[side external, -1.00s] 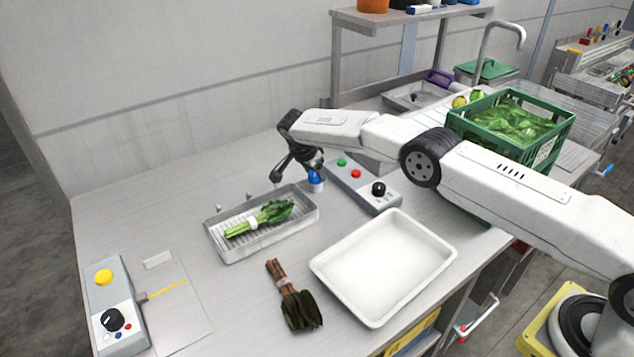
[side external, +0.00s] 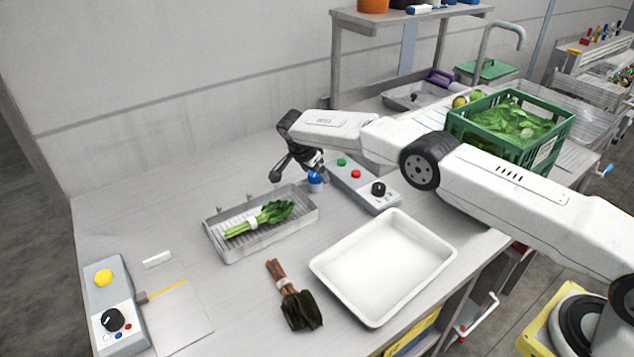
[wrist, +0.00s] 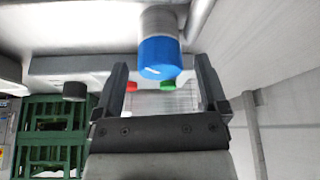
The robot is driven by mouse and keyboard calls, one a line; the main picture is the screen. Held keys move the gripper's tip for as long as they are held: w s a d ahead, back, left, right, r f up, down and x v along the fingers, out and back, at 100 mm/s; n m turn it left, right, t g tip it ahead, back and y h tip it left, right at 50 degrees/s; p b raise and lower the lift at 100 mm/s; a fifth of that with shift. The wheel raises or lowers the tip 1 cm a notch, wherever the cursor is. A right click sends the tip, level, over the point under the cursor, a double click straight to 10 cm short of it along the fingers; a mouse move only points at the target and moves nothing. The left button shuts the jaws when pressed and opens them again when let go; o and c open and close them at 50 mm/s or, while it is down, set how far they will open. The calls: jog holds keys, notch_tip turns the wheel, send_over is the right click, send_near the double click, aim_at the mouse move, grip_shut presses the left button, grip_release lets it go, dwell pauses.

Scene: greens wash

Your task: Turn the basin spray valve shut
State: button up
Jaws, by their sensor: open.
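The basin spray valve has a blue cap (side external: 314,178) on a grey body and stands behind the right end of the wash basin (side external: 262,250). The blue cap also shows in the wrist view (wrist: 159,58), centred between my fingertips. My gripper (side external: 298,170) is open, with its fingers close to the blue cap. In the wrist view my gripper (wrist: 160,66) has one finger on each side of the cap, with gaps on both sides. I cannot tell whether the fingers reach down around it. A banded green bunch (side external: 262,217) lies on the rack in the basin.
A control box (side external: 372,187) with green and red buttons and a black knob stands right of the valve. A white tray (side external: 384,262) and a dark wilted bunch (side external: 295,300) lie in front. A green crate (side external: 510,130) of leaves stands at right. Another control box (side external: 113,305) stands at left.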

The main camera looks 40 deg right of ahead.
jog(key=shift+r, duration=0.1)
jog(key=v, duration=0.7)
jog(key=shift+a+r, duration=0.2)
jog(key=shift+r, duration=0.05)
jog(key=shift+r, duration=0.1)
jog(key=s+d+r+n+y, duration=0.1)
jog(key=s+n, duration=0.4)
jog(key=s, duration=0.7)
jog(key=s+d+r+n+t+y, duration=0.1)
jog(key=s+n, duration=0.4)
jog(key=s, duration=0.8)
jog(key=s+d+r+n+y, duration=0.1)
jog(key=s+d+n, duration=0.3)
jog(key=s, duration=0.8)
jog(key=shift+s+r+n+t+y, duration=0.15)
jog(key=shift+n+t+y, duration=0.25)
jog(key=shift+n+y, duration=0.45)
